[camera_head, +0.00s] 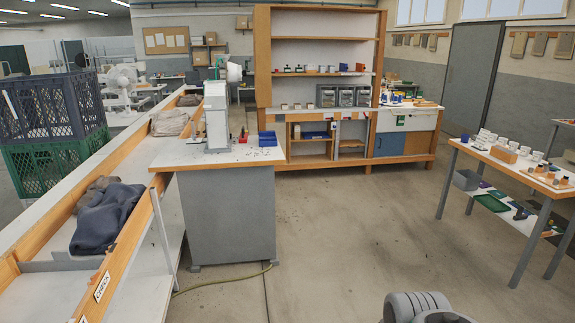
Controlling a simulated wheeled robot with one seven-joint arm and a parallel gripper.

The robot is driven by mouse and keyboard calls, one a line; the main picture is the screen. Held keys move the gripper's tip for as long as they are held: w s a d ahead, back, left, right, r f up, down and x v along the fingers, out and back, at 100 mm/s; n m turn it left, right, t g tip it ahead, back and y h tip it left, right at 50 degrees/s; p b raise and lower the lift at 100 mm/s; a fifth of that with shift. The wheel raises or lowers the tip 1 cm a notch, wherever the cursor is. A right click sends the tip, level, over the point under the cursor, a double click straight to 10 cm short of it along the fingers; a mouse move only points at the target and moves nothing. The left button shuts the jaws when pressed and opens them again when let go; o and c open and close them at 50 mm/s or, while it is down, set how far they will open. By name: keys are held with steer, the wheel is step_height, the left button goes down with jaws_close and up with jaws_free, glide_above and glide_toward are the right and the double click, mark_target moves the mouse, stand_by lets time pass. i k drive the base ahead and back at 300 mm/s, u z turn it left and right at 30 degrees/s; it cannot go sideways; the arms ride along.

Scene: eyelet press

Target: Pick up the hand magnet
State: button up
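I cannot pick out the hand magnet for certain at this distance. A small red item (243,136) stands on the white-topped press table (180,160), just right of the white eyelet press (216,118); it is too small to identify. Small dark bits lie scattered on the tabletop near it. A grey rounded part of my arm shows at the bottom edge, far in front of the table. My gripper's fingers are not visible.
A sloped wooden chute (125,240) with dark cloth (105,217) runs along the left, beside stacked crates (55,150). A wooden shelf unit (263,60) stands behind. A side table (500,165) with cups is at right. The middle floor is clear, except a hose (225,280).

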mark_target(243, 138)
steer(key=i, duration=7.65)
steer(key=u, duration=5.5)
steer(key=i, duration=0.55)
